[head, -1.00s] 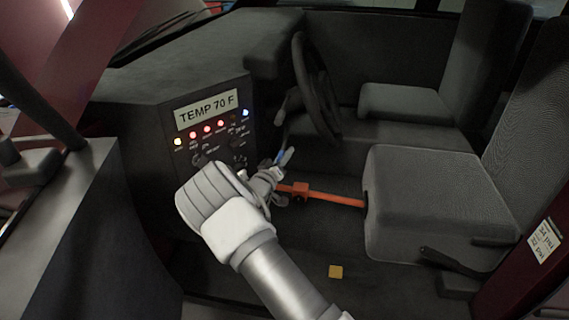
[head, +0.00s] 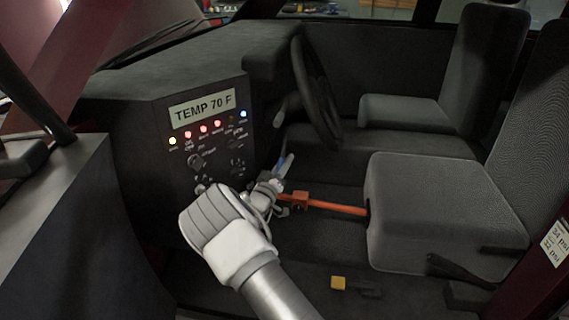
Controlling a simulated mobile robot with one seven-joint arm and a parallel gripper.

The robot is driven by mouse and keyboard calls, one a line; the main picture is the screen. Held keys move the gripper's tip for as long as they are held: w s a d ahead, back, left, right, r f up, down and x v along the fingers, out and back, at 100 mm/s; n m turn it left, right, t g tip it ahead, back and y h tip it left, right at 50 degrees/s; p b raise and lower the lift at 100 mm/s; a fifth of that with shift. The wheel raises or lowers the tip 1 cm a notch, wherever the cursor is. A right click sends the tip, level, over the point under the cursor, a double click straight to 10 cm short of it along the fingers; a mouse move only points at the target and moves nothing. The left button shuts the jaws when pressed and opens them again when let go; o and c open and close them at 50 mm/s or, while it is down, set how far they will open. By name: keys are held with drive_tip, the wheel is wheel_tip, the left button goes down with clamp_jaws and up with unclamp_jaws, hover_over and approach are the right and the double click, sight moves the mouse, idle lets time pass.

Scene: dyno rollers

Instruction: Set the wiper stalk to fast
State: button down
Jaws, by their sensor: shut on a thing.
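The wiper stalk appears to be the short grey lever (head: 279,110) at the left of the dark steering wheel (head: 316,92) in the head view. Its setting cannot be read. My gripper (head: 280,172) is below the lever, apart from it in the picture, right of the dash panel's lower part. A slim blue and white piece (head: 285,163) sticks up at its tip. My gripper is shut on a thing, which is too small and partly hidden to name. My wrist covers part of the lower panel.
The dash panel (head: 240,120) has a "TEMP 70 F" display (head: 202,108), small lights and knobs. An orange bar (head: 335,208) runs from beside my gripper to the near seat (head: 435,215). A yellow block (head: 338,283) lies on the floor in front of the seat.

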drive_tip(key=c, duration=0.7)
unclamp_jaws()
drive_tip(key=p+v, duration=0.3)
drive_tip(key=v, duration=1.4)
drive_tip(key=shift+s+a+p, duration=0.1)
drive_tip(key=shift+s+p, duration=0.1)
drive_tip(key=shift+p, duration=0.15)
